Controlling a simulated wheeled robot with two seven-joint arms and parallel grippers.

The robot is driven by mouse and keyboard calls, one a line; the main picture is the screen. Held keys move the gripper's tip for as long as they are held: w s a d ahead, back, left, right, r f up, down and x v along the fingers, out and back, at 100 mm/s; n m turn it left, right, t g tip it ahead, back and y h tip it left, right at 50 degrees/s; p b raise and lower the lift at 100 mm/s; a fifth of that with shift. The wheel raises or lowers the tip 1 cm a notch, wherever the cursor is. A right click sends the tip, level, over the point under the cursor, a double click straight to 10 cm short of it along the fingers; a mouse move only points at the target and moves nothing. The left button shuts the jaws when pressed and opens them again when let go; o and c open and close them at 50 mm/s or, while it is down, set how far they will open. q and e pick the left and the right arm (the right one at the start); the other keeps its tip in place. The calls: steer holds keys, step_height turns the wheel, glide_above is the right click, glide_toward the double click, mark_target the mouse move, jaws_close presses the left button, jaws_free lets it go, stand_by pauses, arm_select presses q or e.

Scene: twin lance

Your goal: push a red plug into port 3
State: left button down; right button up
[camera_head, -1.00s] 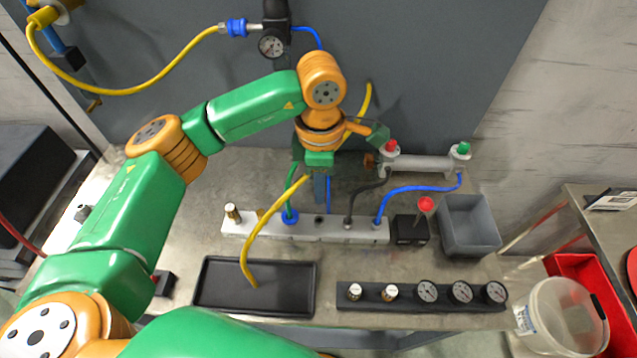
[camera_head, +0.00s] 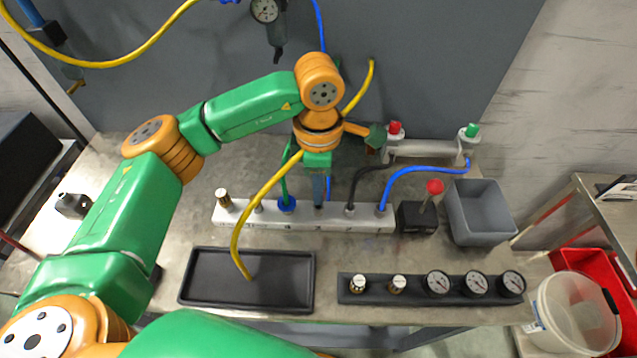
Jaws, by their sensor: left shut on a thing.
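A pale port block (camera_head: 335,222) lies across the bench with a row of fittings and hoses in its top. My left gripper (camera_head: 320,190) points down at the middle of this block, between the green hose (camera_head: 285,180) in a blue collar and the black hose (camera_head: 352,188). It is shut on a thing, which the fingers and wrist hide. Its tips are at or just above the port there; I cannot tell whether they touch. I see no loose red plug. The port numbers are too small to read. My right gripper is out of view.
A yellow hose (camera_head: 262,195) hangs past my wrist down to the black tray (camera_head: 188,276). A black box with a red knob (camera_head: 435,187) and a grey bin (camera_head: 480,238) stand right. A gauge strip (camera_head: 415,297) lies in front.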

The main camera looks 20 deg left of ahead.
arm_select(q)
steer(key=shift+b, duration=0.5)
stand_by(1.2)
steer(key=shift+f, duration=0.1)
steer(key=shift+f+b, duration=0.35)
steer(key=shift+b, duration=0.1)
steer(key=shift+f+b, duration=1.05)
steer(key=c, duration=0.7)
jaws_free()
steer(key=shift+r, duration=0.1)
step_height(320, 180, up, 7)
steer(key=shift+r+b, duration=0.1)
steer(key=shift+b, duration=0.2)
